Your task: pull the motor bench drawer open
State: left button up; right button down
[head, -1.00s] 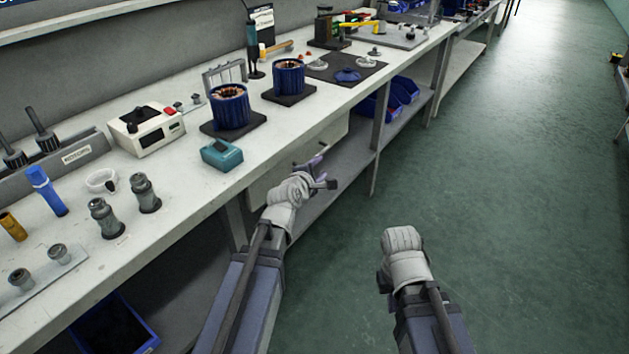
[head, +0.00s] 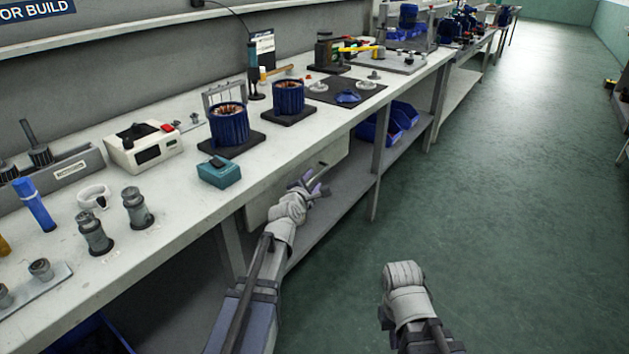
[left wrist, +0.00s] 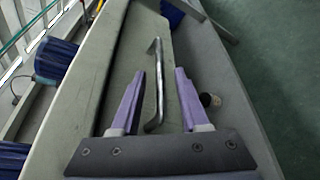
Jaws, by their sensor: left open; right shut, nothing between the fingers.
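The motor bench drawer (head: 330,147) has a pale grey front under the bench top, which appears closed. Its metal bar handle (head: 319,171) is partly hidden behind my left gripper in the head view. My left gripper (head: 314,182) is open at the drawer front. In the left wrist view its two purple fingers (left wrist: 161,78) stand on either side of the handle (left wrist: 158,75), with a gap on both sides. My right arm's wrist is low in the head view, over the floor and away from the bench; its gripper fingers are hidden.
The white bench top (head: 180,210) above the drawer carries a teal box (head: 219,173) near its edge and blue motor housings (head: 229,125). A lower shelf (head: 335,205) and a bench leg (head: 378,172) are close to my left arm. The green floor (head: 500,220) at right is clear.

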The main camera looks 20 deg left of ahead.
pick_arm(q)
jog(key=x, duration=0.2)
jog(key=shift+w+f, duration=0.1)
jog(key=shift+w, duration=0.2)
grip_shut()
dwell(1.2)
